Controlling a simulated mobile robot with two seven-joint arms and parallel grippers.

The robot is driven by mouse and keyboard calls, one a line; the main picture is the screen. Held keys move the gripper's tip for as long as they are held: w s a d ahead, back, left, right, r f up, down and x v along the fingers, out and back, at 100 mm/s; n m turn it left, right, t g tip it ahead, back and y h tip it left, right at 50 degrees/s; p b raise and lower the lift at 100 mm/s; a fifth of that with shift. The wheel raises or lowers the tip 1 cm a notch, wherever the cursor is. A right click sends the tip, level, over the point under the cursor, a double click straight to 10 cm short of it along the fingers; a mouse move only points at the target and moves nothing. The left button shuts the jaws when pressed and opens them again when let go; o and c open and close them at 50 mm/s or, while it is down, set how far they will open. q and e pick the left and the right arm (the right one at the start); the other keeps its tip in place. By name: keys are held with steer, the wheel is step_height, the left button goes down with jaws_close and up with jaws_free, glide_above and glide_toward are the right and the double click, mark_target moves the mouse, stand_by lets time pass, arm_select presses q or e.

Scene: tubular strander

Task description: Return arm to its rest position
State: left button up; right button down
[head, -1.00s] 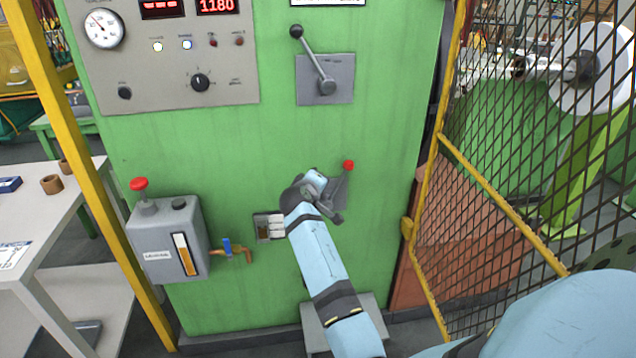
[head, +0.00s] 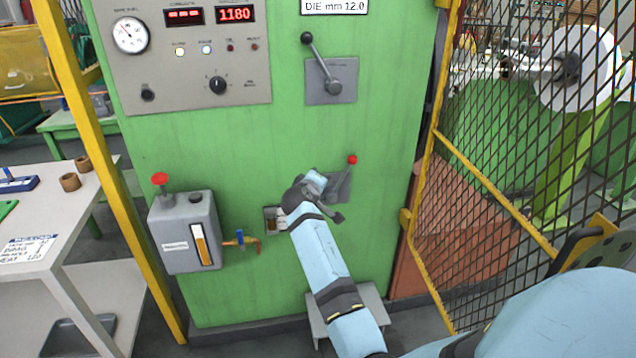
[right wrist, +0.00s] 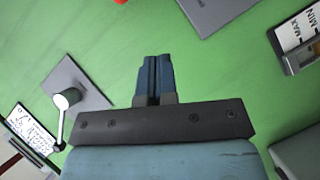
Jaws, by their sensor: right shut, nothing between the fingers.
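My right arm (head: 325,260) reaches up from the bottom of the head view to the green cabinet front (head: 270,130). Its wrist is in front of the lower lever plate (head: 335,187), covering part of it; the lever's red knob (head: 352,160) shows just above right. In the right wrist view my right gripper (right wrist: 153,60) is shut and empty, its blue fingers together against a background of bare green panel. Its fingertips cannot be made out clearly in the head view. My left gripper is not in view.
An upper lever (head: 330,75) is above the wrist. A grey lubricator box (head: 187,235) with a tap is left, beside a yellow post (head: 90,150). A mesh guard (head: 500,150) stands right. A grey step (head: 350,300) is below. A table (head: 90,235) is far left.

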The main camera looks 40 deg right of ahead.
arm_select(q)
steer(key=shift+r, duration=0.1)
arm_select(e)
steer(key=shift+d, duration=0.1)
stand_by(0.4)
steer(key=s+a+f+n+t+y, duration=0.2)
steer(key=s+a+f+y, duration=0.4)
steer(key=s+a+f, duration=0.55)
steer(key=s+a+f+n+t+y, duration=0.15)
steer(key=s+a+f+y, duration=0.6)
steer(key=a, duration=0.75)
steer(key=s+a+f+m+y, duration=0.1)
steer(key=s+a+m+y, duration=0.15)
steer(key=s+a, duration=0.95)
arm_select(q)
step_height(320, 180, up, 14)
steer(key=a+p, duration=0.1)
steer(key=p, duration=1.7)
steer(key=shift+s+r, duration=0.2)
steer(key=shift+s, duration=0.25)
arm_select(e)
steer(key=s+d+r, duration=0.1)
steer(key=r, duration=0.6)
steer(key=s+d+r+n, duration=0.1)
steer(key=d+r, duration=0.1)
steer(key=r, duration=0.5)
steer(key=shift+s+r, duration=0.3)
steer(key=shift+s, duration=0.1)
